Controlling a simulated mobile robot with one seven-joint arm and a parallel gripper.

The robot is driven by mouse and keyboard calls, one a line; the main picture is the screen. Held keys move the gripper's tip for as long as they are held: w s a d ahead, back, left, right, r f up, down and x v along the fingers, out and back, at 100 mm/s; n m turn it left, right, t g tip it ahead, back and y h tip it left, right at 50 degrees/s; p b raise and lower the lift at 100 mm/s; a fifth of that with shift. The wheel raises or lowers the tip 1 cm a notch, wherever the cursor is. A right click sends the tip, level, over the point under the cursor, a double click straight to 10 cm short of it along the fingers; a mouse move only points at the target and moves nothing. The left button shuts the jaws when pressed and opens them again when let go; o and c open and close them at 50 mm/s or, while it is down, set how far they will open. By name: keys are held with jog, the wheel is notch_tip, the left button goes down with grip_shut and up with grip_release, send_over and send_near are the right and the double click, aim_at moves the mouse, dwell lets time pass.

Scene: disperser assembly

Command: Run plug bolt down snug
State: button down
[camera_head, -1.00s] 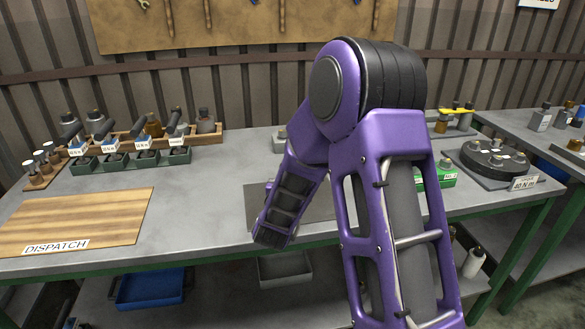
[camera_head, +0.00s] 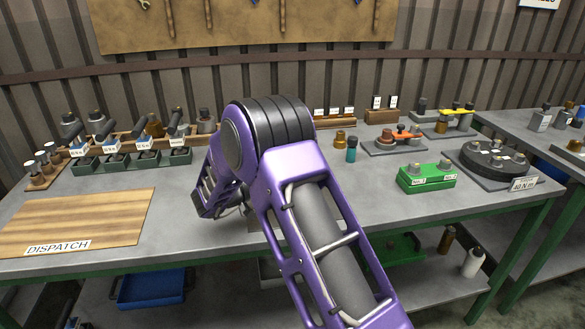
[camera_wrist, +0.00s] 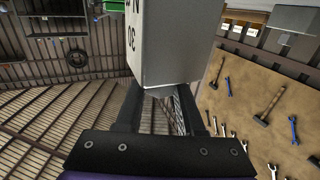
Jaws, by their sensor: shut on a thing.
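My gripper (camera_wrist: 160,92) is shut on a light grey block (camera_wrist: 178,40) with dark lettering, seen close in the wrist view. Its fingers stand on either side of the block's lower end. In the head view my arm hides most of the gripper, which is over the middle-left of the bench. I cannot make out a plug bolt for certain in either view. A green block (camera_head: 427,180) with two labelled round plugs sits on the bench right of my arm. A dark round disc assembly (camera_head: 492,158) lies farther right, beside a "40 N m" plate (camera_head: 523,184).
A wooden DISPATCH board (camera_head: 80,218) lies at the left. The front right bench is clear.

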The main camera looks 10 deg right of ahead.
jog(key=shift+m+g+h, duration=0.3)
jog(key=shift+m+g, duration=0.1)
jog(key=shift+g, duration=0.2)
jog(key=c, duration=0.5)
grip_release()
jog(key=p+v, duration=0.1)
jog(key=v, duration=1.6)
jog(key=shift+s+a, duration=0.1)
jog(key=shift+a, duration=0.05)
jog(key=shift+r, duration=0.1)
